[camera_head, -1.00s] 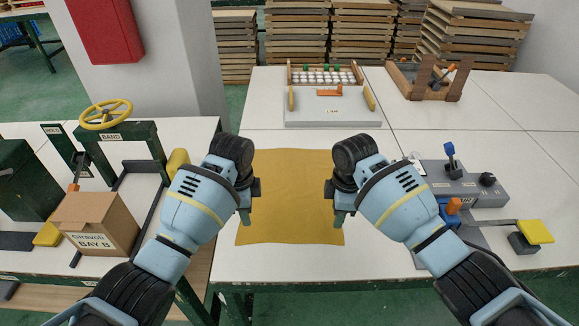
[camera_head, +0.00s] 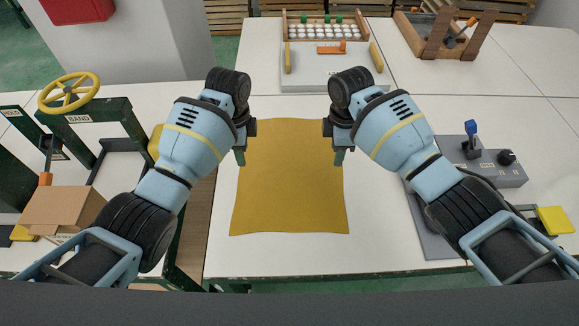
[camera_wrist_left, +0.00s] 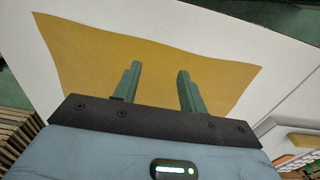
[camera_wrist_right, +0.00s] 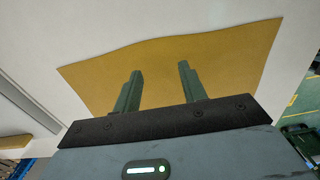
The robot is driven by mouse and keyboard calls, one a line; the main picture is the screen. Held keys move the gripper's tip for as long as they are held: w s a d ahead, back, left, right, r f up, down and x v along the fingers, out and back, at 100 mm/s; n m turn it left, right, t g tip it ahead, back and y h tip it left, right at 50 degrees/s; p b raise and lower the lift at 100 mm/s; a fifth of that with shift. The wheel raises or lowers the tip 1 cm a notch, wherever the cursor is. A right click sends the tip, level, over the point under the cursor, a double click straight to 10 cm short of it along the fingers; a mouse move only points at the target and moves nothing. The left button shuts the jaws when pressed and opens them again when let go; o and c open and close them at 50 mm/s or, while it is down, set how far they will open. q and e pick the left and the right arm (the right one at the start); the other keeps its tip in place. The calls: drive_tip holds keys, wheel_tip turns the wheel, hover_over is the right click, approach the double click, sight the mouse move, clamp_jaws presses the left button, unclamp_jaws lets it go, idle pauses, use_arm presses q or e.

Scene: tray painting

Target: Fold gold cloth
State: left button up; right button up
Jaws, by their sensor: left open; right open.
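The gold cloth (camera_head: 290,190) lies flat and spread out on the white table, with slightly wavy edges. It also shows in the left wrist view (camera_wrist_left: 150,70) and in the right wrist view (camera_wrist_right: 215,65). My left gripper (camera_head: 242,155) is open and empty above the cloth's left edge, towards its far end. In the left wrist view its two green fingers (camera_wrist_left: 158,80) stand apart with cloth behind them. My right gripper (camera_head: 337,155) is open and empty above the cloth's right edge; its fingers (camera_wrist_right: 158,80) are apart. The cloth's far corners are partly hidden by the grippers.
A white tray station (camera_head: 305,77) with rows of pots stands beyond the cloth. A grey control box (camera_head: 500,172) with a blue lever is on the right. A green band press (camera_head: 85,125) with a yellow wheel and a cardboard box (camera_head: 62,207) are on the left.

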sight(245, 169)
use_arm(q)
drive_tip(key=shift+f, duration=2.6)
use_arm(e)
drive_tip(key=shift+f, duration=2.6)
use_arm(q)
drive_tip(key=shift+f, duration=0.25)
use_arm(e)
drive_tip(key=shift+f, duration=0.25)
use_arm(q)
drive_tip(key=shift+c, duration=0.8)
use_arm(e)
drive_tip(key=shift+c, duration=0.8)
use_arm(q)
drive_tip(key=shift+s, duration=0.1)
clamp_jaws()
use_arm(e)
drive_tip(key=shift+s, duration=0.1)
clamp_jaws()
